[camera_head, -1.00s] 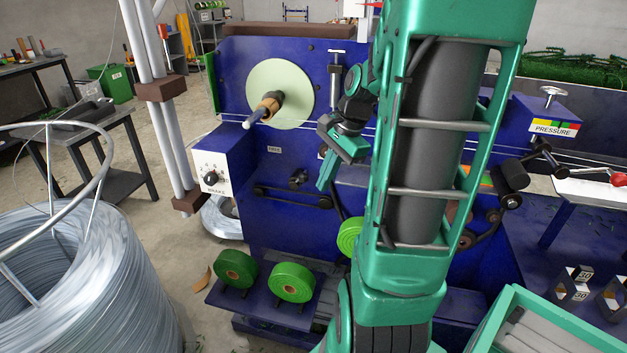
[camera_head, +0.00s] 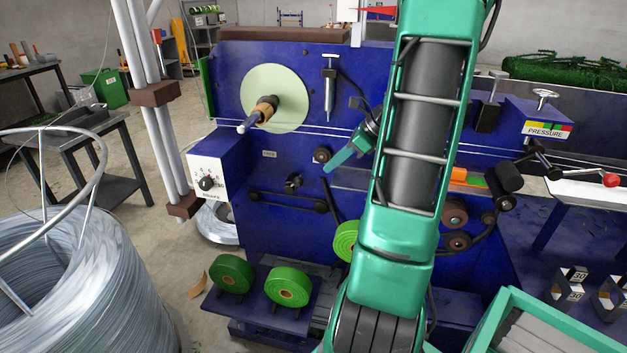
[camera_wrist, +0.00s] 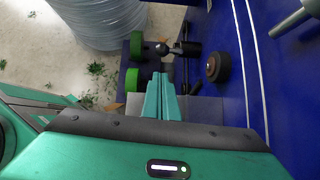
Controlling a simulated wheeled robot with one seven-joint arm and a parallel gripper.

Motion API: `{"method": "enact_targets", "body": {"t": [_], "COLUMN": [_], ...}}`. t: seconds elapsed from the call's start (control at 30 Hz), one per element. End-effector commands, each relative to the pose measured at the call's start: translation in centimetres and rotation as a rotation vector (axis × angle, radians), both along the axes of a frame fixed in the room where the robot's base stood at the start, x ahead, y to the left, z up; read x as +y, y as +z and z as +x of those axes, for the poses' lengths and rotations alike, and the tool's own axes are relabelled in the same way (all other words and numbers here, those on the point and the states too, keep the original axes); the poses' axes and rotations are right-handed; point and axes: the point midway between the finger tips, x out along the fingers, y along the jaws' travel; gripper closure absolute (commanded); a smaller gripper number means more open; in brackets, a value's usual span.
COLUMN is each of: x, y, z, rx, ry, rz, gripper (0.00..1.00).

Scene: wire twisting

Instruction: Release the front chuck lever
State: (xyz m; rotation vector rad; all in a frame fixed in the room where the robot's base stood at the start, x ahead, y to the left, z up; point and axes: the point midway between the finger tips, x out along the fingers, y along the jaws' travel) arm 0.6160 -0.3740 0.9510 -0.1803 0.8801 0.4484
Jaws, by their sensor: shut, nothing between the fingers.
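My gripper (camera_head: 327,166) is shut and empty in front of the blue machine panel, with its teal fingers pointing down and left. The closed fingers also show in the wrist view (camera_wrist: 163,76). A short black lever-like part with a round knob (camera_wrist: 162,48) stands out from the panel beyond the fingertips; they appear apart in the picture, though depth is unclear. A dark knob-like part on the panel (camera_head: 293,183), below and left of the gripper, may be the same one. No label marks the front chuck lever, so I cannot tell for certain which part it is.
Thin wires (camera_head: 300,122) run across the panel, beside a pale green disc (camera_head: 285,85) with a spindle. A brown roller (camera_wrist: 212,68) is right of the fingers. Green rolls (camera_head: 288,286) sit on a low shelf. A wire coil (camera_head: 90,280) fills the left.

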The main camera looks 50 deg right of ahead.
Motion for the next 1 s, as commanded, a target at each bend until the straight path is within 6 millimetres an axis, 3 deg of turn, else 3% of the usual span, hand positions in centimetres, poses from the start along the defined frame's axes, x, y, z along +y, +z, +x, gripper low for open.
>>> {"method": "enact_targets", "body": {"t": [0.6,1.0], "x": [2.8,3.1], "y": [-6.7,-7.7], "z": [4.7,5.4], "rx": [0.002,0.001], "ry": [0.003,0.002], "rz": [0.002,-0.001], "gripper": [1.00,1.00]}}
